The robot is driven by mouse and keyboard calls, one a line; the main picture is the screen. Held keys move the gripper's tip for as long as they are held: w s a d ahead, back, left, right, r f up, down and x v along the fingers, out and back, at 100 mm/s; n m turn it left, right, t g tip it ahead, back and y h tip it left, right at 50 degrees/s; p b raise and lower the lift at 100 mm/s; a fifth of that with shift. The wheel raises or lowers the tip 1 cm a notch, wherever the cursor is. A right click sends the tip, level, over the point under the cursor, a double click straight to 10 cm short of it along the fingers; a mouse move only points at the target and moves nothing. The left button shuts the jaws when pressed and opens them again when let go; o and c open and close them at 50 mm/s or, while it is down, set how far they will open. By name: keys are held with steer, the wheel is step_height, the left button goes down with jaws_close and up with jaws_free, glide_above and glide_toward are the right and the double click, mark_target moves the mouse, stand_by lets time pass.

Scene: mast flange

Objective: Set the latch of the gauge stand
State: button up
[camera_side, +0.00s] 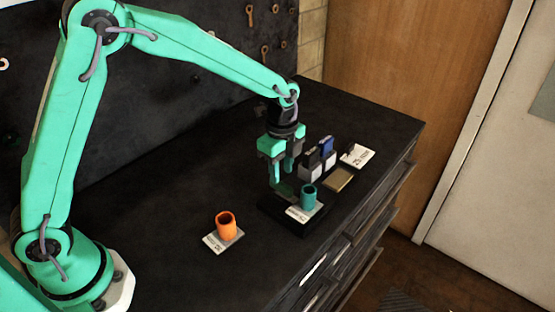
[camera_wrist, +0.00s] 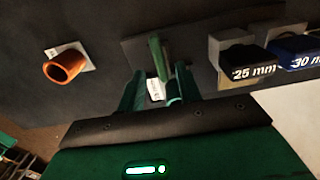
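The gauge stand has a dark flat base (camera_side: 315,227) at the right of the bench, with a teal cylinder (camera_side: 309,196) standing on a white label. A green lever, apparently the latch (camera_wrist: 157,55), lies across the base in the wrist view. My gripper (camera_side: 282,174) points down over the left part of the stand. In the wrist view my gripper (camera_wrist: 160,72) has its two fingers apart, with the lever's near end around the gap. I cannot tell whether they touch it. The teal cylinder is mostly hidden behind the right finger there.
An orange cup (camera_side: 227,228) stands on a white card to the left. Blocks marked 25 mm (camera_wrist: 250,66) and 30 mm (camera_wrist: 303,58) stand in grey holders right of the stand. A brass plate (camera_side: 339,179) and a white card (camera_side: 358,156) lie nearby.

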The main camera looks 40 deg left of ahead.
mark_target(281, 183)
steer(key=shift+r, duration=1.7)
steer(key=shift+s+a+r+n, duration=0.25)
steer(key=shift+r+n, duration=0.05)
steer(key=shift+r, duration=0.2)
steer(key=s+a+r+n+t, duration=0.2)
steer(key=s+a+r+n, duration=0.1)
steer(key=s+n, duration=0.3)
steer(key=s+a+r+n+t, duration=0.1)
steer(key=s+a+r+n, duration=0.3)
steer(key=s, duration=0.5)
steer(key=s+a+r+n+t, duration=0.2)
steer(key=s+a+r+n, duration=0.2)
steer(key=s+n, duration=0.3)
steer(key=shift+s+a+r+n+t, duration=0.15)
steer(key=shift+s+r+n+t, duration=0.15)
steer(key=shift+s+r, duration=0.2)
